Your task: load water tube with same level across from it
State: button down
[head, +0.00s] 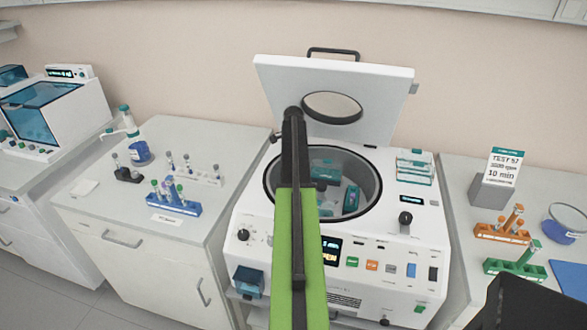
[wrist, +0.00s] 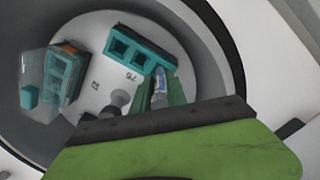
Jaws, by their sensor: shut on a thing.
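My gripper (wrist: 160,94) is shut on a slim pale tube (wrist: 159,88) with a bluish label, inside the centrifuge bowl. The tube is close to the near edge of a teal bucket insert (wrist: 140,50) with square holes; I cannot tell whether it has entered a hole. Across the rotor (wrist: 98,92), another teal bucket (wrist: 62,72) holds something orange. The liquid level in the held tube is not readable. In the head view the open centrifuge (head: 340,270) has its lid (head: 350,95) raised, and my arm hides the gripper and part of the bowl.
Left bench: a blue rack (head: 174,208) with several tubes and a white rack (head: 190,180) behind it. The bowl wall (wrist: 215,45) curves closely around the gripper.

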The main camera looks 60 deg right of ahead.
jog(key=shift+f+b, duration=1.35)
jog(key=shift+f, duration=0.15)
jog(key=c, duration=1.3)
grip_release()
jog(key=shift+o, duration=0.2)
jog(key=shift+r, duration=0.1)
notch_tip(320, 180, up, 8)
jog(key=p, duration=0.8)
jog(key=shift+s, duration=0.1)
jog(key=shift+f, duration=0.3)
